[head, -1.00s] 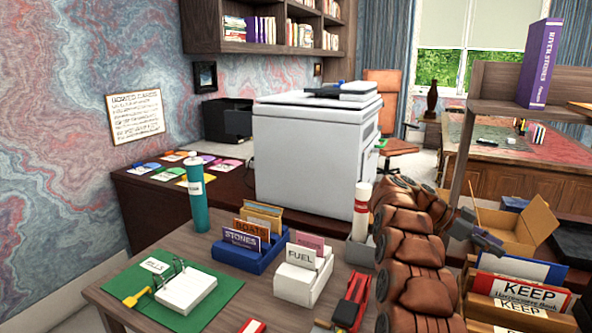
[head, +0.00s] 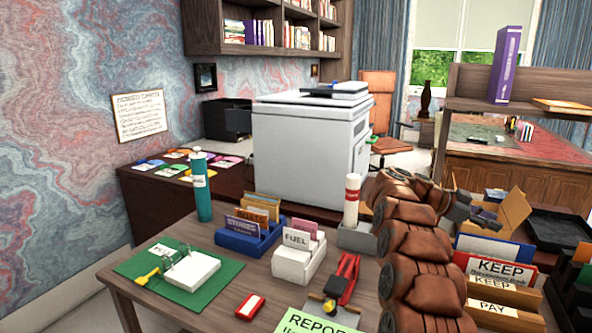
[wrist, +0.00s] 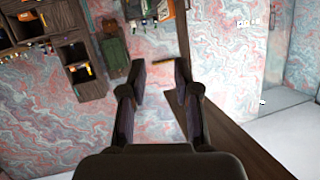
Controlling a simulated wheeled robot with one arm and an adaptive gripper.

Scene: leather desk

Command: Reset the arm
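My gripper (wrist: 160,82) is open in the wrist view, its two dark fingers apart with nothing between them. Beyond them are the marbled wall and a dark wooden edge. In the head view my arm reaches up from the lower right. Its dark end (head: 484,216) is seen in front of an open cardboard box (head: 511,209), and whether they touch cannot be told.
The wooden desk (head: 255,282) holds a teal bottle (head: 202,190), card trays (head: 245,240), a white-and-red cylinder (head: 351,200), a red-and-black tool (head: 345,278) and a green mat (head: 137,264). A printer (head: 310,150) stands behind. Folders labelled KEEP (head: 500,270) are right of my arm.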

